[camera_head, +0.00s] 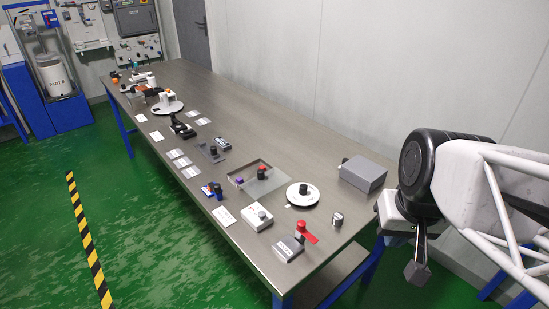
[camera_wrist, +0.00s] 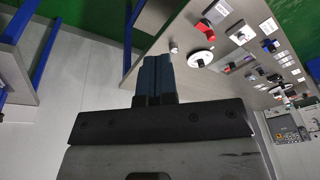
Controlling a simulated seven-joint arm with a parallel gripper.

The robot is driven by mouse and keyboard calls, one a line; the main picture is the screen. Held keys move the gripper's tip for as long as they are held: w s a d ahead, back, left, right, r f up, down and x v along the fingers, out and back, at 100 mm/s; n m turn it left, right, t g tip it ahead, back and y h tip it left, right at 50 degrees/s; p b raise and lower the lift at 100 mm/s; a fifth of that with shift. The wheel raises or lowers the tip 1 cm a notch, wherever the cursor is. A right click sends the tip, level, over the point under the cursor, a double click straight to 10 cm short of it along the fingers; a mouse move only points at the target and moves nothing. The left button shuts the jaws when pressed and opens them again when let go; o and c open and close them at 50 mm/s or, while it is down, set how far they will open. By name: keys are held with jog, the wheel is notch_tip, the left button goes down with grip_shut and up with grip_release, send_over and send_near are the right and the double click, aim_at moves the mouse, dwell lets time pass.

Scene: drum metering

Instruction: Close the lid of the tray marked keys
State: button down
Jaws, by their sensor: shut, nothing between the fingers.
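No marking "keys" is readable in either view. A shallow tray (camera_head: 243,169) with a raised rim lies on the middle of the table; a pale grey panel covers part of it, and a dark knob with red (camera_head: 261,172) stands there. Whether that panel is a lid, and how far shut, I cannot tell. A smaller flat dark grey tray (camera_head: 207,155) lies further back. My gripper (camera_head: 417,272) hangs beyond the table's right edge, away from both trays. Its fingers, also in the wrist view (camera_wrist: 152,75), are together and empty.
On the near table end are a grey box (camera_head: 363,174), a white disc (camera_head: 302,196) with a black knob, a small metal cylinder (camera_head: 337,219), a box with a red handle (camera_head: 289,249) and a white box with a knob (camera_head: 257,217). A wall runs behind the table (camera_head: 240,110).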

jog(key=w+a+f+g+y, duration=0.1)
jog(key=w+a+f+y, duration=0.1)
jog(key=w+a+y, duration=0.3)
jog(key=w+a+f, duration=0.1)
jog(key=w+a, duration=0.3)
jog(key=w, duration=0.4)
jog(key=m+t+y, duration=0.4)
jog(key=m+y, duration=0.1)
jog(key=m, duration=0.1)
send_near(263, 174)
jog(key=v, duration=0.3)
jog(key=shift+f, duration=0.15)
jog(key=shift+a, duration=0.1)
jog(key=shift+x, duration=4.9)
jog(key=shift+w, duration=0.1)
jog(key=shift+w, duration=0.1)
